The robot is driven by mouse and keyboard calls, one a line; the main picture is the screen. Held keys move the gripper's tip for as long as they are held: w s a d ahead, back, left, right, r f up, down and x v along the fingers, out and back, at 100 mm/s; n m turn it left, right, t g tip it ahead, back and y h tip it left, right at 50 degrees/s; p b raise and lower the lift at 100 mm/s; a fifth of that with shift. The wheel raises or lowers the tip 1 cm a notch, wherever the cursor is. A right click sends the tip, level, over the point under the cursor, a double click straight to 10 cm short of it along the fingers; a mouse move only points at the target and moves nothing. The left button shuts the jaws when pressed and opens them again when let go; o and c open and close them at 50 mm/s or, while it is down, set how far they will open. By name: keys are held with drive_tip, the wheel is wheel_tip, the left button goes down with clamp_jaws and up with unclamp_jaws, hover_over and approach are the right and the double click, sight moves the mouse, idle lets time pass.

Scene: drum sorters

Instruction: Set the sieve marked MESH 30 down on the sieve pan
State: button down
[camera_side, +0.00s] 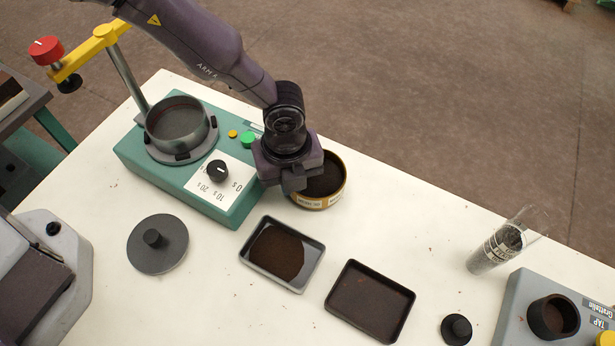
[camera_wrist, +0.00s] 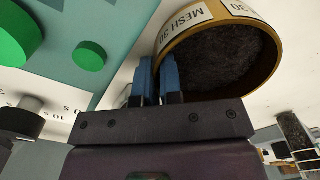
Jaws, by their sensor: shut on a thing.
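The brass sieve (camera_side: 341,187) with dark granular material in it is at the right end of the green shaker in the side view. In the wrist view its label on the sieve (camera_wrist: 188,24) reads MESH 30. My gripper (camera_wrist: 157,75) is shut on the sieve's wall, with its blue fingers close together at the rim. In the side view the gripper body hides the fingers and the sieve's left part. I cannot tell whether the sieve touches the table. The grey metal sieve pan (camera_side: 180,143) sits upright and open on the shaker, left of my gripper.
The green shaker (camera_side: 150,150) carries a dial, buttons and a post with a yellow arm (camera_side: 90,50). A dark lid (camera_side: 158,245) with a knob lies in front. Two trays (camera_side: 282,284) (camera_side: 370,331) and a glass cylinder (camera_side: 500,245) stand to the right.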

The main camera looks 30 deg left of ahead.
drive_tip(key=shift+r, duration=0.25)
drive_tip(key=shift+r, duration=0.8)
drive_tip(key=s+a+r, duration=0.2)
drive_tip(key=s+r, duration=0.1)
drive_tip(key=s+a+r, duration=0.2)
drive_tip(key=s+r, duration=0.1)
drive_tip(key=s+a+r, duration=0.3)
drive_tip(key=r, duration=0.1)
drive_tip(key=w+a+r+n, duration=0.2)
drive_tip(key=a+r+n, duration=0.1)
drive_tip(key=n, duration=0.9)
drive_tip(key=w+a+r+n, duration=0.3)
drive_tip(key=a+n, duration=0.2)
drive_tip(key=n, duration=0.7)
drive_tip(key=shift+w+a, duration=0.25)
drive_tip(key=shift+w, duration=0.05)
